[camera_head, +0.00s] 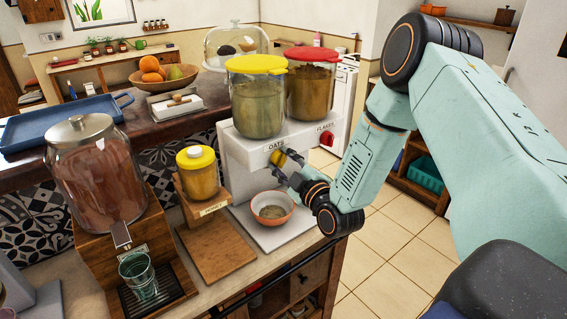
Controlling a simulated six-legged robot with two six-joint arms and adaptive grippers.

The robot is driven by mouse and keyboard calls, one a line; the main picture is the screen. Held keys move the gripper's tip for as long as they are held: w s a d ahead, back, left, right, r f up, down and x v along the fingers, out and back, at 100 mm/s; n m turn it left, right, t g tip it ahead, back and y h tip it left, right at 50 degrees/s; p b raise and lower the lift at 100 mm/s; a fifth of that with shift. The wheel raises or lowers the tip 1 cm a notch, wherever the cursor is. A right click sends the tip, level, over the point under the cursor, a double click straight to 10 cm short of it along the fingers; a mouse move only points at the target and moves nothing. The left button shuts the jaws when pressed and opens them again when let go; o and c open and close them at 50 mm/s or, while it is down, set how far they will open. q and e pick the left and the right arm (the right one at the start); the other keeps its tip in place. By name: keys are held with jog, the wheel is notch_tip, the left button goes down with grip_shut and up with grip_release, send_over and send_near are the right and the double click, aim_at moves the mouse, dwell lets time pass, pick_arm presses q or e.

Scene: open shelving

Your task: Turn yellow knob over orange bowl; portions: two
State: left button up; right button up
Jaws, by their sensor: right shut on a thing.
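The yellow knob (278,158) is on the front of a white dispenser (240,158), below the label "OATS" and the yellow-lidded jar (257,103). My right gripper (285,167) is shut on the yellow knob and partly hides it. The orange bowl (271,222) stands upright on the dispenser's white base, below the knob. Some pale brownish contents (271,211) lie in the bowl. My left gripper is out of view.
A red-lidded jar (312,90) and red knob (327,139) are right of the oats side. To the left stand a honey jar (197,178) on a wooden stand and a large glass drink dispenser (97,180) above a glass (138,277). A blue tray (62,122) lies behind.

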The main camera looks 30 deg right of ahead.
jog(key=shift+m, duration=0.3)
jog(key=m, duration=0.3)
jog(key=shift+g, duration=0.3)
jog(key=m, duration=0.4)
jog(key=shift+d+r+m+y, duration=0.1)
jog(key=shift+r+m+y, duration=0.05)
jog(key=shift+m+y, duration=0.2)
jog(key=m, duration=0.3)
jog(key=shift+d+g+y, duration=0.1)
jog(key=shift+g+y, duration=0.15)
jog(key=shift+g, duration=0.05)
jog(key=m+b, duration=0.1)
jog(key=m, duration=0.2)
jog(key=shift+d+m+y, duration=0.1)
jog(key=shift+m+y, duration=0.15)
jog(key=shift+y, duration=0.05)
jog(key=m+b, duration=0.2)
jog(key=m, duration=0.1)
jog(key=shift+d+y, duration=0.1)
jog(key=shift+y, duration=0.2)
jog(key=m+y+b, duration=0.1)
jog(key=m+b, duration=0.3)
jog(key=m, duration=0.2)
jog(key=shift+w+d+m, duration=0.1)
jog(key=shift+d+m, duration=0.05)
jog(key=shift+m, duration=0.15)
jog(key=shift+m+y+b, duration=0.3)
jog(key=shift+m+b, duration=0.9)
jog(key=shift+m, duration=0.4)
